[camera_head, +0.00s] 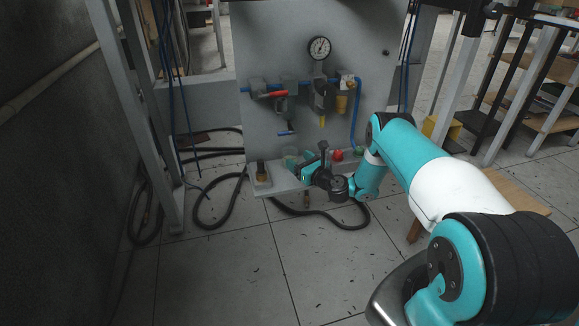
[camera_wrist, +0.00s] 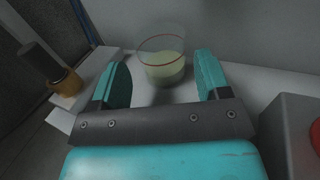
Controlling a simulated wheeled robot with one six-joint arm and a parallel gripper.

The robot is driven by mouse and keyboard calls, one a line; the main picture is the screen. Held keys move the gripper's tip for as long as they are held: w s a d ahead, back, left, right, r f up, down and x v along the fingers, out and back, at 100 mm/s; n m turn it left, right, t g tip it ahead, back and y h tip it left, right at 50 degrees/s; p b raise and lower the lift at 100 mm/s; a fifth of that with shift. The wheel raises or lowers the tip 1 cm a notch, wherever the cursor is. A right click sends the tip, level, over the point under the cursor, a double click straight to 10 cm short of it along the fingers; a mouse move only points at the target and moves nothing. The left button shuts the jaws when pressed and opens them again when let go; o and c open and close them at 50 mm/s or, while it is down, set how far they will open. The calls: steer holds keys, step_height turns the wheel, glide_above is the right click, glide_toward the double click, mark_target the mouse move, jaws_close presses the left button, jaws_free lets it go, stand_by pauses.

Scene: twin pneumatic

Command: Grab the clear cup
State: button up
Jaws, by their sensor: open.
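The clear cup (camera_wrist: 163,62) stands upright on a light shelf in the wrist view. It has a red line near its rim and holds a pale yellow-green liquid. My gripper (camera_wrist: 160,75) is open, with one teal finger to the left of the cup and one to the right. The cup appears between and slightly beyond the fingertips, with no visible contact. In the head view, the cup (camera_head: 290,158) is small and partly hidden beside my gripper (camera_head: 303,168) at the panel's shelf.
An amber bottle with a dark top (camera_wrist: 62,76) stands left of my gripper. A grey box with a red button (camera_wrist: 298,130) is close on the right. The grey panel (camera_head: 290,55) with gauge (camera_head: 319,47) and valves rises behind the shelf (camera_head: 283,184). Black hoses lie on the floor.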

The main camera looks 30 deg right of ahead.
mark_target(294, 157)
steer(key=w+b, duration=0.1)
steer(key=w, duration=0.2)
steer(key=w+b, duration=0.1)
steer(key=w, duration=0.1)
steer(key=shift+a+f+b, duration=0.15)
steer(key=shift+a+b, duration=0.15)
steer(key=shift+a, duration=0.05)
steer(key=shift+w, duration=0.45)
steer(key=shift+r, duration=0.2)
steer(key=c, duration=0.8)
steer(key=shift+c, duration=0.2)
steer(key=shift+r, duration=0.1)
